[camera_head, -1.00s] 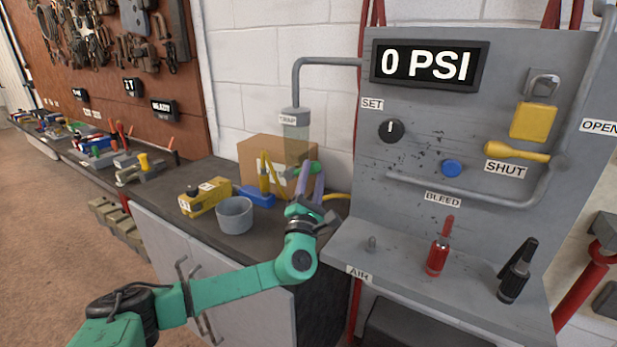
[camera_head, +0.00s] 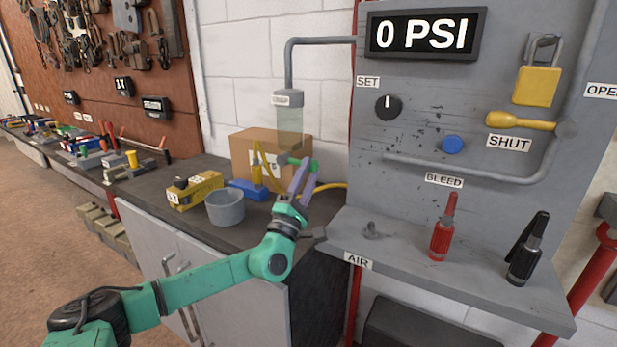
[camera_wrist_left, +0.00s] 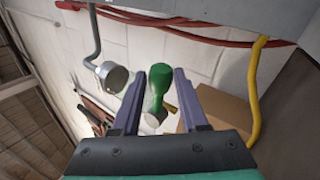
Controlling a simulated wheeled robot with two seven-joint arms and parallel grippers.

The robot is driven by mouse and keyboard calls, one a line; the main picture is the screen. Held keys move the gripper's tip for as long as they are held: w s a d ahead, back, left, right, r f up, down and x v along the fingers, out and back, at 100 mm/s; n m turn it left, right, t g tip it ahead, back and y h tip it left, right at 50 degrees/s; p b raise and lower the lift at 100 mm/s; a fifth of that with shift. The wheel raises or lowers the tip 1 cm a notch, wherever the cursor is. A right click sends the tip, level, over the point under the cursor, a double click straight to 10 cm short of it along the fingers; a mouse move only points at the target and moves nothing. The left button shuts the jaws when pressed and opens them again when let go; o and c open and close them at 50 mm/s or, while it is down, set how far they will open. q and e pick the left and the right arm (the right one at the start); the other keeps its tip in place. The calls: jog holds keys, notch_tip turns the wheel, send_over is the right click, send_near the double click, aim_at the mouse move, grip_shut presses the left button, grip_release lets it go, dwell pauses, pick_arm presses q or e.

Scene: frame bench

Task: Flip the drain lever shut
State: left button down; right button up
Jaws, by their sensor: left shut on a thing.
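The drain lever, a green handle (camera_head: 300,161), sits below the clear trap bowl (camera_head: 289,125), in front of a cardboard box. It points sideways in the head view. In the left wrist view the green lever (camera_wrist_left: 158,88) stands between the two purple fingers. My left gripper (camera_head: 303,172) reaches up from below and is shut on the lever; its fingers partly hide the lever's root. My right gripper is not in view.
The grey panel shows 0 PSI (camera_head: 425,35) and a yellow handle (camera_head: 520,122) beside a SHUT label. A grey cup (camera_head: 225,208) and a yellow block (camera_head: 195,188) stand on the bench left of my gripper. Red and black fittings (camera_head: 442,235) stand on the shelf.

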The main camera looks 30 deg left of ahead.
pick_arm(q)
jog(key=shift+f, duration=0.2)
jog(key=shift+c, duration=2.2)
grip_release()
jog(key=shift+r, duration=0.1)
jog(key=b+v, duration=0.1)
jog(key=v, duration=1.3)
jog(key=shift+s, duration=0.2)
